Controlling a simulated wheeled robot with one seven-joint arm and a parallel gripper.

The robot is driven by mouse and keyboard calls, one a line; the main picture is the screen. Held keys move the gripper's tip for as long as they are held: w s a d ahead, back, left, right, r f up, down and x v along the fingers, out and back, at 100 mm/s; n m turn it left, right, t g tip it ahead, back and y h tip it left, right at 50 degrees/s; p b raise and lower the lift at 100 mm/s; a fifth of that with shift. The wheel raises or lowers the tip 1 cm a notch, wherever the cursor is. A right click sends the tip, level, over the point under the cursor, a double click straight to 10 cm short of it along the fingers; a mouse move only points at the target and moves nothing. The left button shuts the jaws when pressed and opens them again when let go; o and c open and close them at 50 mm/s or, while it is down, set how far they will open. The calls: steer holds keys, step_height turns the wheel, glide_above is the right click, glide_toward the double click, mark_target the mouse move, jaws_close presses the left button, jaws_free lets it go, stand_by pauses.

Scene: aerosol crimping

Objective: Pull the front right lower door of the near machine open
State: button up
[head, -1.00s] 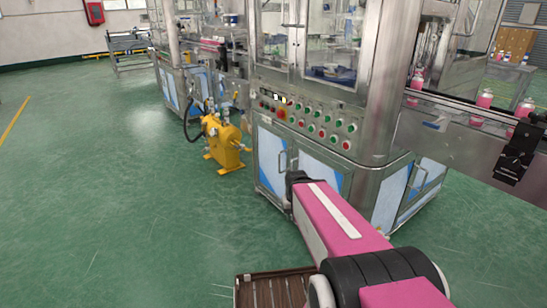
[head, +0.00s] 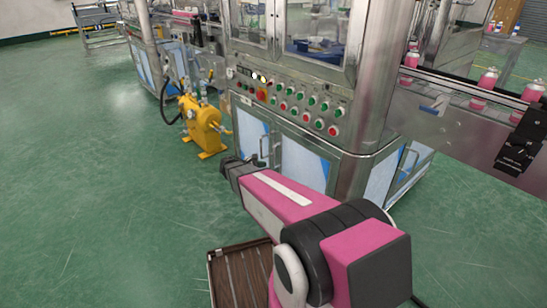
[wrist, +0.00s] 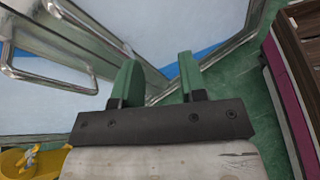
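The near machine's front right lower door (head: 305,165), a blue-and-white panel in a metal frame, appears shut in the head view. Its bar handle (head: 277,152) is near its left edge, beside the left door's handle (head: 263,148). My gripper (head: 229,164) is low in front of the left door, left of both handles in the head view. In the wrist view my gripper (wrist: 157,68) is open, its two green fingers apart with nothing held. There, one handle loop (wrist: 45,75) lies left of the fingers, and another bar (wrist: 85,25) runs toward the left finger.
A yellow pump (head: 204,125) stands on the floor left of the machine. A control panel (head: 290,103) sits above the doors. A conveyor with pink cans (head: 488,80) runs off to the right. The green floor at left is clear.

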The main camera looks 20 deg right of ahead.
steer(key=w+a+n+t+h, duration=0.2)
steer(key=w+n+h, duration=0.15)
steer(key=w, duration=0.25)
steer(key=n, duration=0.1)
glide_above(274, 165)
steer(key=shift+w+d+r+t, duration=0.1)
steer(key=shift+w+t, duration=0.2)
steer(key=shift+w, duration=0.05)
jaws_close()
